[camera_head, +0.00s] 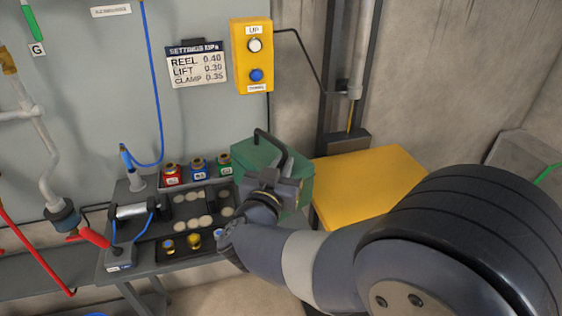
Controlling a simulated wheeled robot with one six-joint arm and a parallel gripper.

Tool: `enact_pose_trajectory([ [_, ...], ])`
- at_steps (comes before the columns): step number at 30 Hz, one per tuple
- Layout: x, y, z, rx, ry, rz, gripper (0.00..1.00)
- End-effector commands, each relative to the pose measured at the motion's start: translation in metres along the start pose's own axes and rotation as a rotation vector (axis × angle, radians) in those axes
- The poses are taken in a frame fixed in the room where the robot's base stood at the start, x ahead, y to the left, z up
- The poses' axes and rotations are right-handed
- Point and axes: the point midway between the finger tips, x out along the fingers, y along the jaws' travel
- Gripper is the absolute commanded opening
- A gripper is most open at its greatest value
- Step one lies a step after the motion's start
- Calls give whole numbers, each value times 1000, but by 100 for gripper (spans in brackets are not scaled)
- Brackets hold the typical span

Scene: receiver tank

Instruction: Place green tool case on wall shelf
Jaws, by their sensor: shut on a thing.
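The green tool case (300,188) has a black handle (268,138) on top. It shows at the centre, between the workbench (190,257) and a yellow platform (372,184). My gripper (280,174) is in front of the case and shut on it. The gripper and arm hide part of the case's front and underside, so I cannot tell whether it hangs free or rests on something. I cannot make out a wall shelf for certain in this view.
Red, blue and green fittings (197,168) stand on the bench beside the case. A yellow control box (254,56) and a settings sign (198,62) are on the wall above. The yellow platform's top is bare. A blue hose (155,90) hangs at the left.

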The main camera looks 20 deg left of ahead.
Motion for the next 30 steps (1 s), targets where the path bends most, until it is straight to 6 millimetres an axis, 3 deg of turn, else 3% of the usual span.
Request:
enact_pose_trajectory([
  [8,0,-1,14,5,9,2,0],
  [15,0,-2,42,4,9,1,0],
  [27,0,-2,47,7,10,2,0],
  [28,0,-1,50,1,1,1,14],
  [30,0,-1,50,1,1,1,20],
])
